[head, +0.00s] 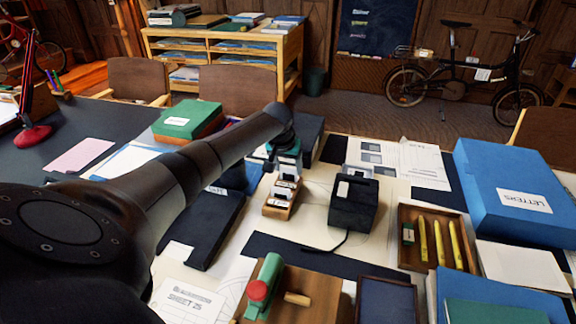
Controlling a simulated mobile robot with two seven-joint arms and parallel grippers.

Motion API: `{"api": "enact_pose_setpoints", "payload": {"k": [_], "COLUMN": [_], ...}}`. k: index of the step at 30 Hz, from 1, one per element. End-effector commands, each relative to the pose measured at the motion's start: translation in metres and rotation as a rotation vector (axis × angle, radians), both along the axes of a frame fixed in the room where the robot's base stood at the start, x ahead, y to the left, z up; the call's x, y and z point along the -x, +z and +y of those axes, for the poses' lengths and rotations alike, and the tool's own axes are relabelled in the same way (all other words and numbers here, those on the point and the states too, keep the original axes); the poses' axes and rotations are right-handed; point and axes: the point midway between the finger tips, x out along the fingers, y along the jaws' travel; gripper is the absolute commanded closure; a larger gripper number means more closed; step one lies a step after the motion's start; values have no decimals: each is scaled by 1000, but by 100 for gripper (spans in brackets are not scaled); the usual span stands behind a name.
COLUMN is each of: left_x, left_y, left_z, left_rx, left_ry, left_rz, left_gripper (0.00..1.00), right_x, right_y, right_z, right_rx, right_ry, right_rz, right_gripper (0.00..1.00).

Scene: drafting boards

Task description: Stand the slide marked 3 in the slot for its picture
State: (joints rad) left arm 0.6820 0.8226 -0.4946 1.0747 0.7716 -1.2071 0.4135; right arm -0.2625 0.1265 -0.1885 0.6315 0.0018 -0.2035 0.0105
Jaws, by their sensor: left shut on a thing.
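A small wooden rack (276,211) stands near the middle of the table, with several pale slides (283,187) upright in it. Their marks are too small to read, so I cannot tell which slide is marked 3. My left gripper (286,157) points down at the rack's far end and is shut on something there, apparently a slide. The fingers hide most of it, and I cannot tell whether it is clear of the rack. A sheet with small grey pictures (371,158) lies behind and to the right. My right gripper is not in view.
A black box (353,207) with a cord stands just right of the rack. A long black case (211,225) lies to its left. A wooden block with a green-and-red tool (264,284) is in front.

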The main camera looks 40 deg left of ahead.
Motion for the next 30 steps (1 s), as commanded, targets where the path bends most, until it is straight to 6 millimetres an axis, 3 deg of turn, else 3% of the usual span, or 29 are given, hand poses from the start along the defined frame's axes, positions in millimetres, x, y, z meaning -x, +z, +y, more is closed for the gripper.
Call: {"api": "enact_pose_setpoints", "payload": {"k": [2, 3, 11, 22, 30], "left_x": [0, 0, 0, 1, 14], "left_y": [0, 0, 0, 6, 42], "left_z": [0, 0, 0, -1, -7], "left_rx": [0, 0, 0, 0, -2], "left_ry": [0, 0, 0, -1, -3], "left_rz": [0, 0, 0, 0, -1], "left_gripper": [94, 31, 2, 0, 0], "right_x": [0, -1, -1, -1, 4], "right_y": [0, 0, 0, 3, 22], "right_z": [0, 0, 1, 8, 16], "right_rx": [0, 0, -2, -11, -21], "right_ry": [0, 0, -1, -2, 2], "right_rz": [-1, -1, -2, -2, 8], "right_gripper": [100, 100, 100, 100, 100]}}
